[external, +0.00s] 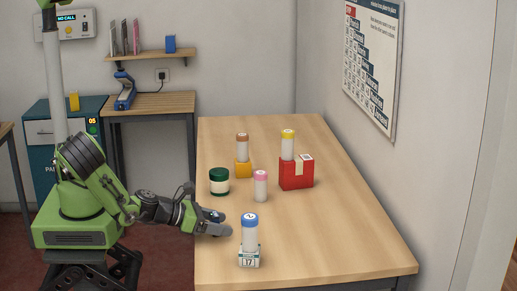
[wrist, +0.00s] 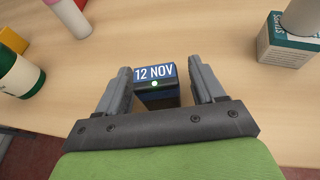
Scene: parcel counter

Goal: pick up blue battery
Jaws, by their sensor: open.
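In the external view the block (external: 212,215) shows only in part behind my gripper (external: 224,223), near the table's left edge. My gripper also shows in the wrist view (wrist: 160,78). Its fingers are open on either side of the block, with a visible gap on the right; contact on the left is unclear. The block's lower part is partly hidden by the gripper.
A blue-capped white bottle (external: 250,236) stands on a small teal-and-white box (external: 249,258) to the right. A green-lidded jar (external: 219,182), pink-capped bottle (external: 260,187), yellow block (external: 243,170) and red box (external: 296,175) stand farther back. The table's right side is clear.

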